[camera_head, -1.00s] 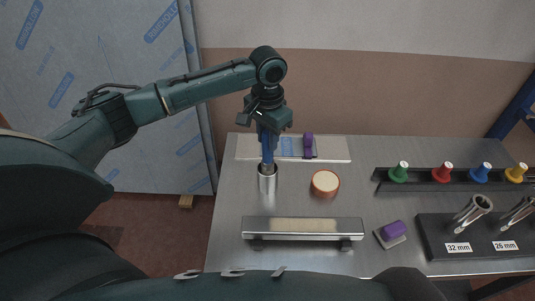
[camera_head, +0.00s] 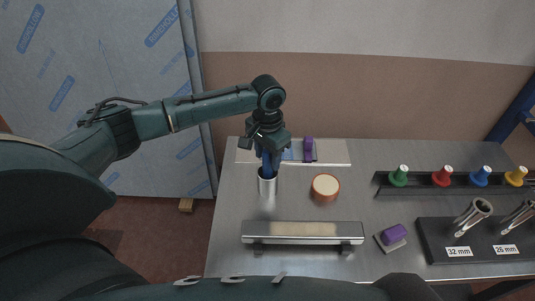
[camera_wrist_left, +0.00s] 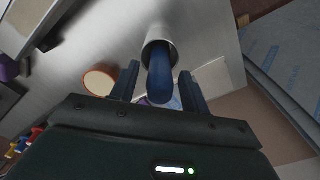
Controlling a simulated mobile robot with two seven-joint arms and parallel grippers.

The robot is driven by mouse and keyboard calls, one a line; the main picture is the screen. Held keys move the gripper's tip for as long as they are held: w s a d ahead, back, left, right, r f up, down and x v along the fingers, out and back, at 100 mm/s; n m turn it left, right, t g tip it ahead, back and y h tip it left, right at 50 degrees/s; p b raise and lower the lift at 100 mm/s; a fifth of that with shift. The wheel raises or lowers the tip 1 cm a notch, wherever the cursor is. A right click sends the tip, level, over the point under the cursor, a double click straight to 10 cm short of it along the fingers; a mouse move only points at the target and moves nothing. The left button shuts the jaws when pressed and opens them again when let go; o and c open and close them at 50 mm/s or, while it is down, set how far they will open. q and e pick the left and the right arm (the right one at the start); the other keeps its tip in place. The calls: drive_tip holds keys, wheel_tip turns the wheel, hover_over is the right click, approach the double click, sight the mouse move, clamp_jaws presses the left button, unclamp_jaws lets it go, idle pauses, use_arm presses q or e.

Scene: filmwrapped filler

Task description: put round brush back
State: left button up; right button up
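The round brush shows as a blue rounded handle (camera_wrist_left: 160,78) standing in a metal cup (camera_head: 268,186); the brush's lower part is hidden inside. The cup also shows in the left wrist view (camera_wrist_left: 158,38). My left gripper (camera_head: 268,160) points down just above the cup. In the left wrist view its two fingers (camera_wrist_left: 160,85) stand on either side of the blue handle, with a narrow gap showing at each side, so it looks open around it. My right gripper is not in view.
A round orange-rimmed container (camera_head: 325,187) stands right of the cup. A metal bar-like stand (camera_head: 303,231) lies in front, with a purple block (camera_head: 393,235) beside it. Coloured knobs on a rack (camera_head: 440,178) and a black holder with metal tubes (camera_head: 436,232) are at the right.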

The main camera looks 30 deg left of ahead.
use_arm(q)
wheel_tip(320, 180, up, 12)
drive_tip(key=shift+r, duration=0.15)
idle(0.6)
idle(0.4)
